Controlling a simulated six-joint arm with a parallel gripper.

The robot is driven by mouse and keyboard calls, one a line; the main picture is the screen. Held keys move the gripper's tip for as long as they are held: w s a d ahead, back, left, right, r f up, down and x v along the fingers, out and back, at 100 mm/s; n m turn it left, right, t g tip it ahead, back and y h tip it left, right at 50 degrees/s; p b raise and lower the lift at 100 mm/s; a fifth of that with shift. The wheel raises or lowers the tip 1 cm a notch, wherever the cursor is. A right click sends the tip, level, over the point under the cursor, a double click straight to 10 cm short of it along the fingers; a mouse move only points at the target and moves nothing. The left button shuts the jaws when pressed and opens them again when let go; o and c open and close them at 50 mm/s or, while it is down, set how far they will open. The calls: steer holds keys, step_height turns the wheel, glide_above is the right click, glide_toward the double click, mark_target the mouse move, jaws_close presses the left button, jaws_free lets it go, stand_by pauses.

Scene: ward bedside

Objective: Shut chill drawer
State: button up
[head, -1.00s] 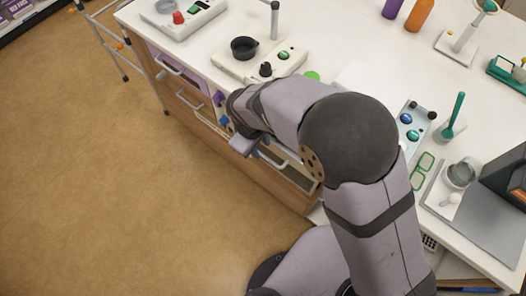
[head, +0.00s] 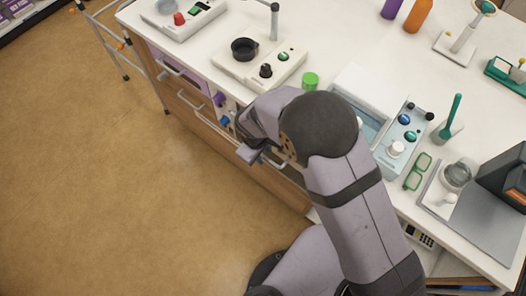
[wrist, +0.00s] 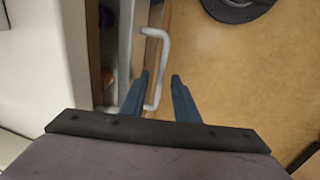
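A drawer front (wrist: 125,48) with a pale bar handle (wrist: 163,45) shows in the wrist view. A narrow gap behind the front shows a dark inside with small things in it, so this drawer looks a little open. I cannot read a label to tell if it is the chill drawer. My gripper (wrist: 160,76) is open, with its two blue fingers apart and the handle's bar seen between them. I cannot tell if they touch it. In the head view my arm hides the fingertips and most of this drawer.
Other drawer handles (head: 190,100) stick out at the left of the cabinet. The brown floor (head: 90,190) in front is clear.

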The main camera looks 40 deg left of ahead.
jaws_close()
steer(key=w, duration=0.4)
steer(key=shift+w+r, duration=0.1)
jaws_free()
steer(key=shift+w, duration=0.15)
step_height(320, 180, up, 7)
steer(key=s+b, duration=0.1)
steer(key=shift+s+b, duration=0.3)
steer(key=shift+b, duration=0.05)
